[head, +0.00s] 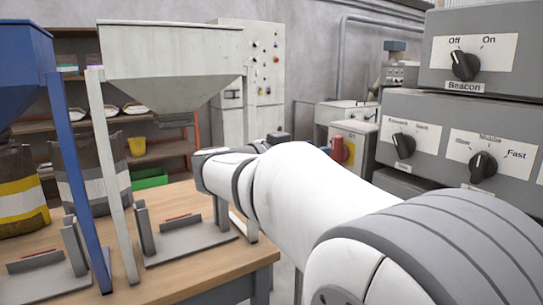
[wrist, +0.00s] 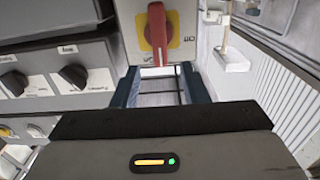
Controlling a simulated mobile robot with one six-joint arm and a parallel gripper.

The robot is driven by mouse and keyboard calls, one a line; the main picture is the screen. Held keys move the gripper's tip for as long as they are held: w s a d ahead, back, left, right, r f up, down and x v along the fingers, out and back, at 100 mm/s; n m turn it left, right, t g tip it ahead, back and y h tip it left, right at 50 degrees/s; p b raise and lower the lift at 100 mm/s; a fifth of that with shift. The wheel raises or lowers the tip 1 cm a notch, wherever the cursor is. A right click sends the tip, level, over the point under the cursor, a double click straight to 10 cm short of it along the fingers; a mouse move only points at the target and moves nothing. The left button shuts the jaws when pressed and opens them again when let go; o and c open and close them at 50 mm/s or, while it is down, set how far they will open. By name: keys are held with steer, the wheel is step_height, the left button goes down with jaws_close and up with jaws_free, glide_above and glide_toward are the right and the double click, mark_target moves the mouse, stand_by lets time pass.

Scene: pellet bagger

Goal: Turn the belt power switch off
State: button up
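The belt power switch is a red rotary handle (wrist: 157,28) on a yellow plate (wrist: 173,20), set on a pale box (wrist: 128,22) at the top of the wrist view. Its red handle (head: 338,149) also shows in the head view, just beyond my arm. In the wrist view the handle points down the picture, towards my gripper (wrist: 162,78). My gripper is open, with one dark finger on each side of the handle's lower end. I cannot tell whether either finger touches it. In the head view my arm hides the fingers.
A grey control panel (head: 440,118) with black knobs stands at the right, close to my arm. A wooden table (head: 190,278) with bag stands is at the left. Hoppers (head: 170,60) rise above it. A pale cabinet (head: 264,75) stands behind.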

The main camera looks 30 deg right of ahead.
mark_target(333, 145)
steer(key=d, duration=0.7)
steer(key=shift+w, duration=0.3)
